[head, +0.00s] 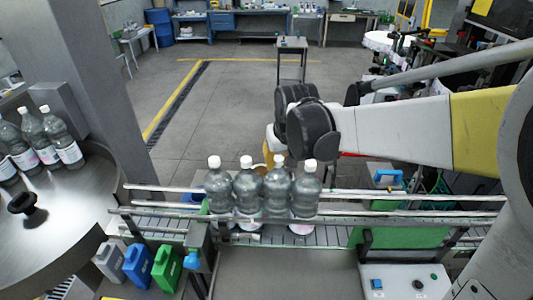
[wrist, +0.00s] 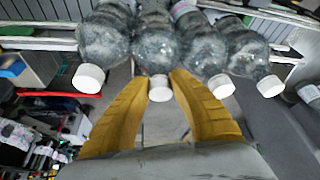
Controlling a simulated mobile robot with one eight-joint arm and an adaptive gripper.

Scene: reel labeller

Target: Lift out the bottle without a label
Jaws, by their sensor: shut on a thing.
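Several clear bottles with white caps stand in a row on the conveyor. White label parts show low on the left bottle (head: 219,190), the second bottle (head: 246,188) and the right bottle (head: 306,192). No label shows on the third bottle (head: 277,190), though the rail hides part of its base. My gripper (head: 268,153) reaches in from the far side, mostly hidden behind the bottles in the head view. In the wrist view its yellow fingers (wrist: 159,82) are shut on the third bottle (wrist: 155,50), near its neck. Its neighbours stand close on both sides.
Metal guide rails (head: 420,198) run along the conveyor (head: 345,238). A round steel table (head: 90,215) at left holds labelled bottles (head: 65,148). Blue and green jugs (head: 167,268) stand in front. A control box (head: 405,282) is at front right. Open floor lies behind.

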